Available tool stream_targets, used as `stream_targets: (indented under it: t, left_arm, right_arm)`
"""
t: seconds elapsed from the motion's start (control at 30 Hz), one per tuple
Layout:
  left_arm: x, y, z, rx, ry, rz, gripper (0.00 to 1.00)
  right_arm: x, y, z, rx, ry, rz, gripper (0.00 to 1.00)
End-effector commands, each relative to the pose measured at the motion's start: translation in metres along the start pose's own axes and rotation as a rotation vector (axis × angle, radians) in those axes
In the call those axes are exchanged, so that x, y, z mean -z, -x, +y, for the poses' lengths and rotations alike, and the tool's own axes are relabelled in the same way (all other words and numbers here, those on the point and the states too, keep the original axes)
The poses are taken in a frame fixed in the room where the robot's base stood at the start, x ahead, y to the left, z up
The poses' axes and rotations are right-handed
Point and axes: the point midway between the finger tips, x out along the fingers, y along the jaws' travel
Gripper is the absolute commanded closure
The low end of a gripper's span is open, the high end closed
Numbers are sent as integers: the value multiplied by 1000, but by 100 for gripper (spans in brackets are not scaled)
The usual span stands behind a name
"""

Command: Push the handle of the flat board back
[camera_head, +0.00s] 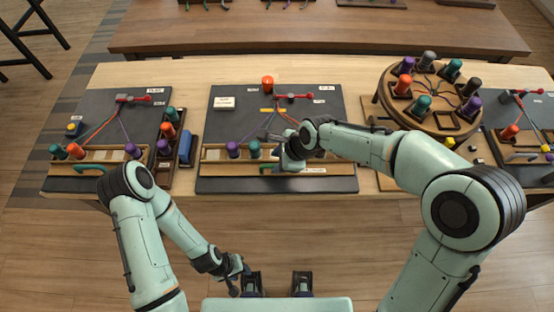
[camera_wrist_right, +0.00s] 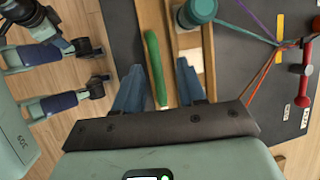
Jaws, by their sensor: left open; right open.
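The dark flat board (camera_head: 225,120) lies on the middle of the table, with a wooden tray along its front edge. A green bar handle (camera_wrist_right: 153,60) runs along the front of that tray; in the head view my right gripper mostly hides it. My right gripper (camera_head: 284,158) is open over the board's front. In the right wrist view its two fingers (camera_wrist_right: 160,72) stand on either side of the green handle; I cannot tell whether they touch it. My left gripper (camera_head: 238,274) is open and empty, low in front of the table, away from the board.
Purple (camera_head: 233,149) and teal (camera_wrist_right: 198,10) bobbins stand in the tray. An orange bobbin (camera_head: 267,83) and a red lever (camera_head: 300,97) are at the board's back. A round wooden stand (camera_head: 440,122) with several bobbins is right; another dark board (camera_head: 95,107) is left.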

Motion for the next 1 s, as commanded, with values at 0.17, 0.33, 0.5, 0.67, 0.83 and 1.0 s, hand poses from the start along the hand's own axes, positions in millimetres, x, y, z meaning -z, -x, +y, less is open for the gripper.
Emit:
stream_targets:
  t: [0.17, 0.33, 0.5, 0.67, 0.83, 1.0]
  left_arm:
    - [1, 3, 1, -1, -1, 2, 57]
    - [2, 6, 3, -1, -1, 3, 57]
    - [2, 9, 4, -2, -2, 5, 57]
    - [3, 10, 4, -2, -2, 5, 57]
    - [3, 10, 4, -2, -2, 5, 57]
    - [3, 10, 4, -2, -2, 5, 57]
  right_arm:
    - [-1, 41, -2, 8, 0, -2, 60]
    - [-1, 79, -2, 9, 1, -2, 60]
    - [0, 106, -2, 6, 0, -1, 60]
    - [0, 118, -2, 4, 0, -1, 60]
    - [0, 120, -1, 3, 0, -1, 60]
    - [0, 120, -1, 3, 0, -1, 60]
